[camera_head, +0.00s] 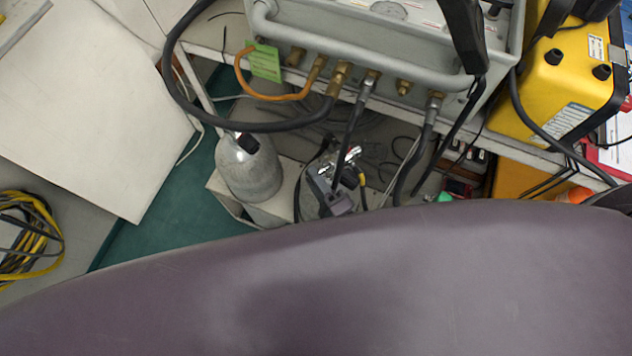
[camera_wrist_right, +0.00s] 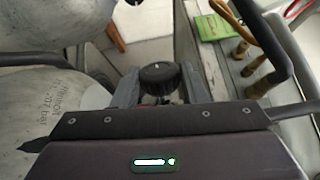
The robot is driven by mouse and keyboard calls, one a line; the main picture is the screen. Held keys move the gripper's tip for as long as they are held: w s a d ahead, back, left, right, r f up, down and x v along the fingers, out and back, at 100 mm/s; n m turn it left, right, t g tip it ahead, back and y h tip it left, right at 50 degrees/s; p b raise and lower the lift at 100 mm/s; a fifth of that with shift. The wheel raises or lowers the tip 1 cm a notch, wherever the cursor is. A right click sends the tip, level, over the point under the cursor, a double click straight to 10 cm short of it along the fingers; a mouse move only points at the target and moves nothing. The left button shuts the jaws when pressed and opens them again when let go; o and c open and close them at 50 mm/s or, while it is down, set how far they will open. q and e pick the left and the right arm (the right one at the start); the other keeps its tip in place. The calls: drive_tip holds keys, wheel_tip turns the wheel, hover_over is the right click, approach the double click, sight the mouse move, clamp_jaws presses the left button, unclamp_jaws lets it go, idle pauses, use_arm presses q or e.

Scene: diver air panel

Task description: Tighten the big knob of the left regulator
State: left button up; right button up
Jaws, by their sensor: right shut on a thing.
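My right gripper (camera_head: 332,178) is low at the right-hand grey cylinder (camera_head: 309,200), under the shelf edge. In the right wrist view its two grey fingers (camera_wrist_right: 158,92) stand on either side of a black round knob (camera_wrist_right: 158,74) with a small white mark, and are shut on it. Metal regulator parts (camera_head: 350,155) show beside the gripper in the head view. The regulator body is mostly hidden behind the gripper and the knob. The left-hand grey cylinder (camera_head: 248,172) has a black piece on top. My left gripper is not in view.
A grey panel case (camera_head: 400,50) with brass fittings, black hoses and an orange hose (camera_head: 262,96) stands above. A green tag (camera_head: 265,62) hangs from it. A yellow case (camera_head: 560,80) is at right. Coiled yellow cable (camera_head: 35,240) lies at left. My own arm covers the lower picture.

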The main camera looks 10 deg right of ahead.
drive_tip(key=shift+a, duration=0.2)
idle(0.3)
drive_tip(key=o, duration=1)
drive_tip(key=shift+c, duration=0.2)
drive_tip(key=shift+s+d+f, duration=0.1)
drive_tip(key=shift+s+d, duration=0.05)
drive_tip(key=shift+s, duration=0.05)
drive_tip(key=b+v, duration=0.1)
drive_tip(key=v, duration=0.6)
drive_tip(key=shift+s+f, duration=0.1)
